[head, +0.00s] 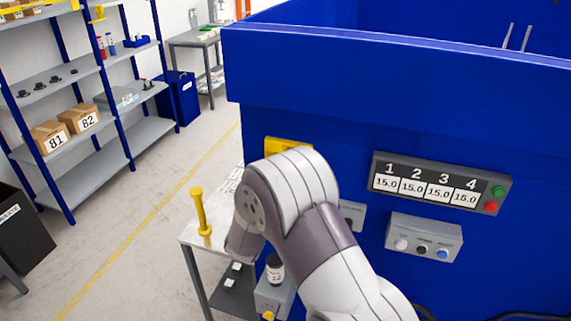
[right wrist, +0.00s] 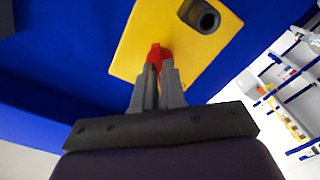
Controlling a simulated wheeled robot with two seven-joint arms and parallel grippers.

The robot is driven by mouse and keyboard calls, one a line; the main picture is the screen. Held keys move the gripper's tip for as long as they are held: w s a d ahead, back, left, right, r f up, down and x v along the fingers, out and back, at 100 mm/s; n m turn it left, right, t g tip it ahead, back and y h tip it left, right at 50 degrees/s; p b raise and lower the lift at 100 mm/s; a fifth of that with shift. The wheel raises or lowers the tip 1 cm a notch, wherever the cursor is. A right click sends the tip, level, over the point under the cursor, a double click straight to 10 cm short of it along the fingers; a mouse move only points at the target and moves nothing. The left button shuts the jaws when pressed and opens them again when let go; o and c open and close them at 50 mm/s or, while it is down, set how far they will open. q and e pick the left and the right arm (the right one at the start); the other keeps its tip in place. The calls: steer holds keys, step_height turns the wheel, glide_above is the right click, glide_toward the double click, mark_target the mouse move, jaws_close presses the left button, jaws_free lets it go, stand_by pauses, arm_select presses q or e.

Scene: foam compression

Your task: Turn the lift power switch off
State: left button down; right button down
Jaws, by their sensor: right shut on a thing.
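The lift power switch appears as a yellow plate (right wrist: 190,45) with a red lever (right wrist: 155,53) and a dark round knob or socket (right wrist: 203,17) on it. In the right wrist view my right gripper (right wrist: 158,72) has its grey fingertips closed on the red lever, in front of the plate. In the head view only the top of the yellow plate (head: 288,146) shows on the blue machine. My right arm covers the rest of it, the lever and the gripper. My left gripper is in neither view.
The blue machine (head: 400,80) carries a display panel (head: 440,184) with green and red buttons, and a grey button box (head: 424,238). A small table (head: 195,237) with a yellow post (head: 201,212) stands left of my arm. Shelves (head: 75,75) are at the far left; open floor lies between.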

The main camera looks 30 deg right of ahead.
steer(key=shift+r+n+p, duration=0.15)
steer(key=shift+n+p, duration=1.45)
steer(key=shift+p, duration=0.1)
steer(key=shift+n, duration=0.4)
steer(key=shift+n+p, duration=0.6)
steer(key=shift+p, duration=0.35)
steer(key=n, duration=0.2)
steer(key=shift+n, duration=1.4)
steer(key=shift+c, duration=2.2)
jaws_free()
